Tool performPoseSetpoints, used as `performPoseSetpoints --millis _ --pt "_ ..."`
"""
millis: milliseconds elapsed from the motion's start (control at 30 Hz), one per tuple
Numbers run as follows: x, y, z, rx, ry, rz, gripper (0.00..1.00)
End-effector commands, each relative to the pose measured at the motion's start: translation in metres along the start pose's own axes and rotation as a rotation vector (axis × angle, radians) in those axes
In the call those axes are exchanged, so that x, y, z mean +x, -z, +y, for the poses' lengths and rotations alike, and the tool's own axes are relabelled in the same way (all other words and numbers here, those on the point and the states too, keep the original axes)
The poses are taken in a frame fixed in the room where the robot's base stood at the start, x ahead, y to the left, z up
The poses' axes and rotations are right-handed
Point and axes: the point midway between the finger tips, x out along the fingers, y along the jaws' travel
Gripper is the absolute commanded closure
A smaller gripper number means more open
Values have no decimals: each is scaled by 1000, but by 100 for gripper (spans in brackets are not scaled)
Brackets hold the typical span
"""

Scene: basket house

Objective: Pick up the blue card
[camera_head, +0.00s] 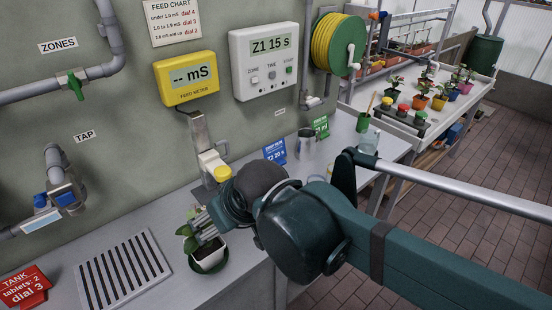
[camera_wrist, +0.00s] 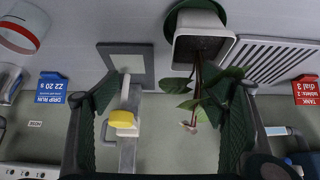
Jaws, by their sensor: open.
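The blue card (camera_head: 275,151) stands upright on the grey bench near the wall, right of the yellow-capped fitting. It also shows at the left of the wrist view (camera_wrist: 52,88), upside down and reading "DRIP RUN Z2 20 s". My gripper (camera_head: 203,226) is over the bench by the potted plant, left of the blue card and nearer the front. In the wrist view my gripper (camera_wrist: 170,92) has its two dark fingers wide apart. The blue card lies outside them. The plant's leaves show between the fingers; I cannot tell whether they touch.
The potted plant (camera_head: 207,256) and a slotted drain plate (camera_head: 122,272) are on the bench. A yellow-capped fitting (camera_head: 222,174) stands between plant and card. A metal cup (camera_head: 305,142) and green card (camera_head: 321,126) are right of the blue card. A red card (camera_head: 24,286) is far left.

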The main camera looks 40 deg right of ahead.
Motion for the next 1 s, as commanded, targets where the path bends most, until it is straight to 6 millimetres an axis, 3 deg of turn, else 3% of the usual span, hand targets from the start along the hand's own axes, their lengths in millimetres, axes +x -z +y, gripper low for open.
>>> performPoseSetpoints --millis 700,1000 --pt "-51 37 0 0 0 0 28" --pt "-50 52 9 1 -7 -13 28"
